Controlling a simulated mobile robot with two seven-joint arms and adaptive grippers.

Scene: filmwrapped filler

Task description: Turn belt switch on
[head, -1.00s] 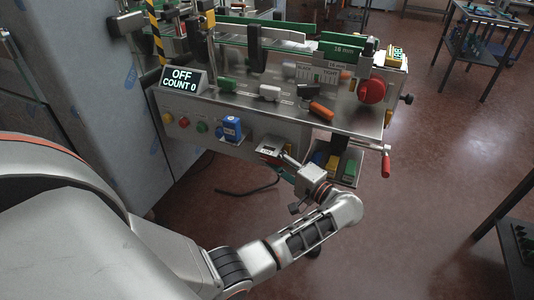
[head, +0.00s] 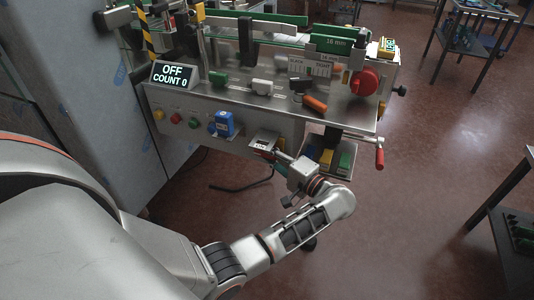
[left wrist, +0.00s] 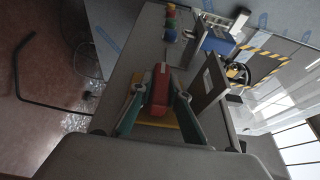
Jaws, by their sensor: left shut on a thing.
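The belt switch appears as a red handle (left wrist: 160,85) on a yellow plate (left wrist: 158,119) on the machine's grey front panel, in the left wrist view. My left gripper (left wrist: 160,97) has its two green-grey fingers on either side of the red handle, shut on it. In the head view my left gripper (head: 272,155) is at the switch housing on the front panel, and the fingers and handle are largely hidden. The display (head: 173,75) reads OFF, COUNT 0. My right gripper is in neither current view.
A metal guard plate (left wrist: 208,85) stands close beside the gripper. Left of it are a blue box (head: 225,124) and yellow, red and green buttons (head: 176,118). A red-handled crank (head: 379,157) sticks out at the right. Open floor lies to the right.

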